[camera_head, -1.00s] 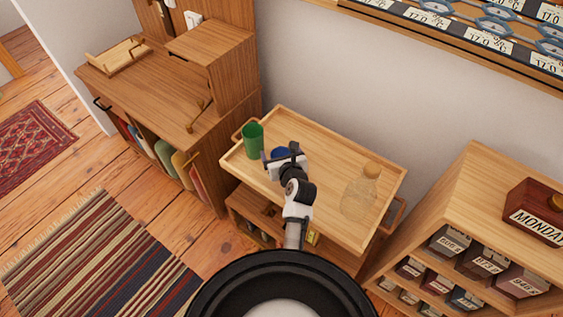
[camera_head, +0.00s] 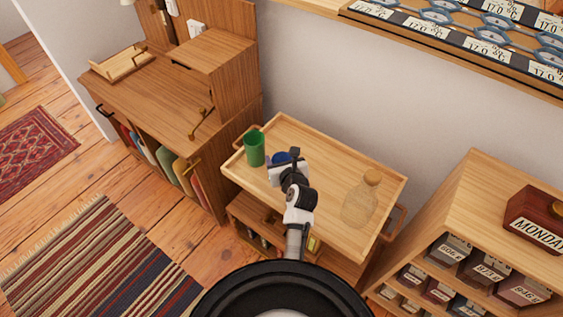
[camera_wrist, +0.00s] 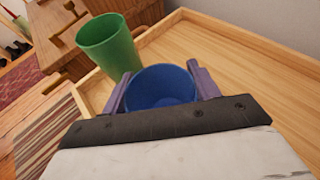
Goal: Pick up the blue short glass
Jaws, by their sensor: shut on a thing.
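The blue short glass (camera_wrist: 160,86) is in the wrist view, between the two fingers of my gripper (camera_wrist: 162,88), which is shut on it. I see into its open top, and my gripper's body hides its lower front. In the head view only a bit of the blue glass (camera_head: 281,157) shows behind my gripper (camera_head: 283,163). It is over the wooden cart tray (camera_head: 318,217), near its left end. I cannot tell whether its base touches the tray.
A green cup (camera_head: 254,148) stands close to the left of the blue glass; the wrist view also shows it (camera_wrist: 108,45). A clear corked bottle (camera_head: 360,200) stands at the tray's right. A wooden desk (camera_head: 160,105) is left, and a shelf unit (camera_head: 480,205) right.

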